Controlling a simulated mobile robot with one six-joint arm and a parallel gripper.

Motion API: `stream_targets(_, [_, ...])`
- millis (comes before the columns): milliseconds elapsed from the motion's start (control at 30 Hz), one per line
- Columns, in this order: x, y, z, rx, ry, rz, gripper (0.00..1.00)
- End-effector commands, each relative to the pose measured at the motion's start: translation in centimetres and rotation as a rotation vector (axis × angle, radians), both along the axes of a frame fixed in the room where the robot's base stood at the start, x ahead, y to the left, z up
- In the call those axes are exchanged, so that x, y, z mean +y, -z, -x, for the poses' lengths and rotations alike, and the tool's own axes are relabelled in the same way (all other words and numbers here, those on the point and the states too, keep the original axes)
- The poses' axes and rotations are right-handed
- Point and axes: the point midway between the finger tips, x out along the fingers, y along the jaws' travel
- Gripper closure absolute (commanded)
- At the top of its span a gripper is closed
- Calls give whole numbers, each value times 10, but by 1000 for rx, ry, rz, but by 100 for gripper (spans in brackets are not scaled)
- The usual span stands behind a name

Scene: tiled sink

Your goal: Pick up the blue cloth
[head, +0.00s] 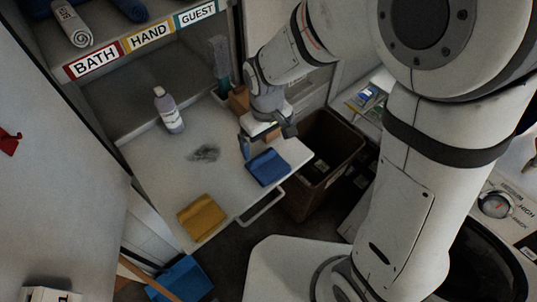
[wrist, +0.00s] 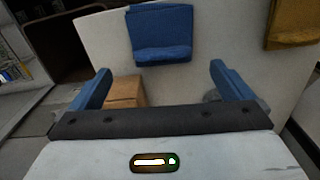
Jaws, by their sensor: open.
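The blue cloth (head: 268,168) lies folded near the front right edge of the pale counter. In the wrist view the blue cloth (wrist: 162,34) is ahead of the fingers, roughly centred between them. My gripper (head: 268,145) is at the back side of the cloth in the head view. Its blue fingers are spread wide with nothing between them; in the wrist view my gripper (wrist: 160,73) also shows open. The cloth appears apart from both fingers; the exact height of the fingers above the counter is hard to tell.
A yellow cloth (head: 202,217) lies at the counter's front left. A bottle (head: 168,110) and a dark smudge (head: 205,153) are further back. A brown bin (head: 325,150) stands right of the counter. A small brown block (wrist: 125,91) is near the left finger in the wrist view.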

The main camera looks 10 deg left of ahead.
Motion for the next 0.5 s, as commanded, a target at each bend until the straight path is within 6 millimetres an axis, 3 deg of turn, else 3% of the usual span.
stream_targets(500, [8,55,-4,5,-3,4,0])
